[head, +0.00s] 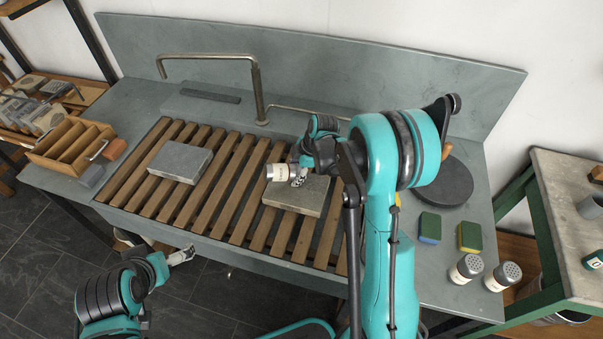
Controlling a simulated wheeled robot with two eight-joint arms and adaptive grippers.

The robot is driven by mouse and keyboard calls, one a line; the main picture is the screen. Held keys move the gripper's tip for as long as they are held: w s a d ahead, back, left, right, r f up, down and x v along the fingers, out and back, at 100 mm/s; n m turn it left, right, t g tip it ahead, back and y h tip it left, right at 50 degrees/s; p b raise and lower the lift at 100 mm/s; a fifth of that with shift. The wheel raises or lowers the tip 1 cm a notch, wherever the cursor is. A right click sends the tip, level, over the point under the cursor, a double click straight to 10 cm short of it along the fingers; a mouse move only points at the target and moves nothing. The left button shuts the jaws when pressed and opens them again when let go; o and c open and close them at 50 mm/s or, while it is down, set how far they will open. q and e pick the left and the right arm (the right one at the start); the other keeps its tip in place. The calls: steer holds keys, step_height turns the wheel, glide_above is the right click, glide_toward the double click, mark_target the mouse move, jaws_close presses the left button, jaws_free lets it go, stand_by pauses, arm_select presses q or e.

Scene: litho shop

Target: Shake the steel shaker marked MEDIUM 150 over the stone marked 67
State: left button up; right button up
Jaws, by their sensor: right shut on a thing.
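My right gripper (298,176) is shut on a steel shaker (281,173) with a pale label. The shaker lies tipped on its side, its end pointing left, over the rear left part of a grey stone slab (303,194) on the slatted rack. I cannot read its label. A second grey stone slab (180,161) lies farther left on the rack, clear of both grippers. I cannot make out a number on either stone. My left gripper (184,255) is low at the front of the sink, away from the stones; its jaws are too small to judge.
Two more labelled shakers (467,268) (502,276) stand at the counter's front right, near two sponges (430,228) (469,237). A dark round disc (441,180) lies behind them. A bent pipe (258,90) rises behind the slatted rack (230,180). A wooden divided box (72,146) sits at left.

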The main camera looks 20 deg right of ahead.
steer(key=shift+w+a, duration=0.8)
steer(key=shift+a, duration=0.2)
steer(key=shift+w+a, duration=0.75)
steer(key=shift+a, duration=0.5)
steer(key=shift+s+a+b, duration=0.2)
steer(key=shift+s+a, duration=0.35)
steer(key=shift+s, duration=0.25)
steer(key=shift+s+a+b, duration=0.15)
steer(key=shift+s+a, duration=0.4)
steer(key=shift+s, duration=0.2)
steer(key=shift+s+a+b, duration=0.2)
steer(key=shift+s+a, duration=0.35)
steer(key=shift+s, duration=0.25)
steer(key=shift+s+d+b, duration=0.15)
steer(key=shift+s+d, duration=0.9)
steer(key=shift+d, duration=0.4)
steer(key=shift+s+d+b, duration=0.1)
steer(key=shift+s+d, duration=1)
steer(key=shift+d, duration=0.35)
steer(key=shift+s+d+b, duration=0.15)
steer(key=shift+s+d, duration=0.9)
steer(key=shift+d, duration=0.4)
